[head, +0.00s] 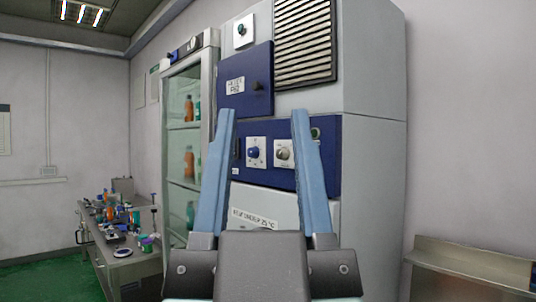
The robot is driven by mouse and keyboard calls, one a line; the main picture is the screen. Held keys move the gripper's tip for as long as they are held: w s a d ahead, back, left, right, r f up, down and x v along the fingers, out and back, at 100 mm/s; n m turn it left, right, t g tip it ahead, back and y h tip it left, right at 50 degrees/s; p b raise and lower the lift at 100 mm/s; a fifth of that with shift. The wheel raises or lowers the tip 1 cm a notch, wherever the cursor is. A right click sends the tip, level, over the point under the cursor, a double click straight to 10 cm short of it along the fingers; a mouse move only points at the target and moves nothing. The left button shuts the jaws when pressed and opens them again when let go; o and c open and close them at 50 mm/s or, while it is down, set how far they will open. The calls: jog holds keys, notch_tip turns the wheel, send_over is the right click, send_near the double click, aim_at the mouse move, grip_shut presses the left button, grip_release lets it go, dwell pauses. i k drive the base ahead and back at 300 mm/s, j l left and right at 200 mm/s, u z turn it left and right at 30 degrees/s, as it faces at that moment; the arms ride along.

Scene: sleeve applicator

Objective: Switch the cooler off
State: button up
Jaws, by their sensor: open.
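The glass-fronted cabinet with bottles on its shelves, which looks like the cooler (208,92), stands left of centre. A dark control strip (187,48) with a small pale round part runs along its top; its setting is too small to tell. My gripper (263,113) is open and empty, its two blue fingers pointing up and away in front of the tall grey machine. The fingers appear right of the cooler, and the left one comes close to the cooler's right edge in the picture.
The grey machine (372,90) carries a blue knob (253,152), a pale knob (284,152), a green-centred control (241,30) and a vent (306,45). A cluttered bench (128,262) stands left. A metal ledge (470,262) is at right. Green floor shows lower left.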

aim_at(283, 153)
jog(key=i+j, duration=0.2)
jog(key=i, duration=0.15)
jog(key=i+j, duration=0.2)
jog(key=i, duration=0.15)
jog(key=i+j+u, duration=0.1)
jog(key=i, duration=0.25)
jog(key=j, duration=0.1)
